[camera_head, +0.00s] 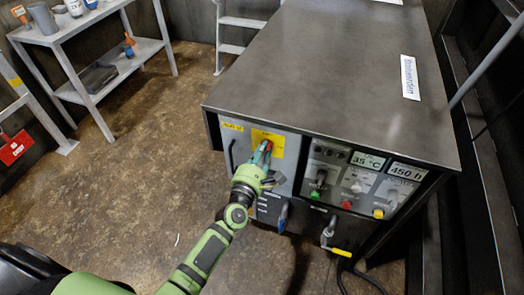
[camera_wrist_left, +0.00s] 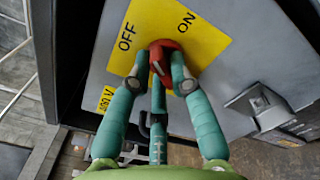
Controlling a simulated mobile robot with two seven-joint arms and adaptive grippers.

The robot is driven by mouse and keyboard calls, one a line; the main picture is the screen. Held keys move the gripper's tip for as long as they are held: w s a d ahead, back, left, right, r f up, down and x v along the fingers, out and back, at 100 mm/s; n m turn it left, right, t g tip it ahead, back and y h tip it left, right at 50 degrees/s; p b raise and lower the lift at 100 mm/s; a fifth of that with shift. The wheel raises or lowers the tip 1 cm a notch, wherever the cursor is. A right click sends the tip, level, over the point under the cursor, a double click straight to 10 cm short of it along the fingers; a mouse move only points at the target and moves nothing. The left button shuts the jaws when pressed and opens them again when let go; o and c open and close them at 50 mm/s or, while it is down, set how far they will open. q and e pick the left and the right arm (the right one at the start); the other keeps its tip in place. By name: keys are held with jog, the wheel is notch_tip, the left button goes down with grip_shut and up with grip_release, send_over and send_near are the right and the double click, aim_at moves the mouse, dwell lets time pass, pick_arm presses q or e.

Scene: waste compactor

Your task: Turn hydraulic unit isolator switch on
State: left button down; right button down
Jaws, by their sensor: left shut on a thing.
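The hydraulic unit isolator switch is a red rotary knob (camera_wrist_left: 163,53) on a yellow plate (camera_wrist_left: 205,22) marked OFF and ON. In the head view the yellow plate (camera_head: 277,138) sits on the light grey front panel of the metal cabinet (camera_head: 330,80), near its left end. My left gripper (camera_head: 263,153) is at the plate, with its teal fingers closed around the red knob. In the wrist view the fingers of the left gripper (camera_wrist_left: 166,68) cover the knob's sides and lower part. I cannot tell clearly which label the knob points to. My right gripper is not in view.
Right of the plate is a control panel with a green knob (camera_head: 314,194), a yellow knob (camera_head: 378,213) and displays reading 35 °C and 450 h. A yellow-handled valve (camera_head: 340,252) projects below. A shelf (camera_head: 120,62) stands at the back left. The floor (camera_head: 130,190) left of the cabinet is clear.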

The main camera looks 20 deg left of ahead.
pick_arm(q)
jog(key=m+p, duration=0.1)
jog(key=m, duration=0.4)
jog(key=m+p, duration=0.1)
jog(key=m, duration=0.5)
jog(key=shift+d+r, duration=0.1)
jog(key=shift+d, duration=0.1)
jog(key=shift+m, duration=0.3)
jog(key=c, duration=1.1)
grip_release()
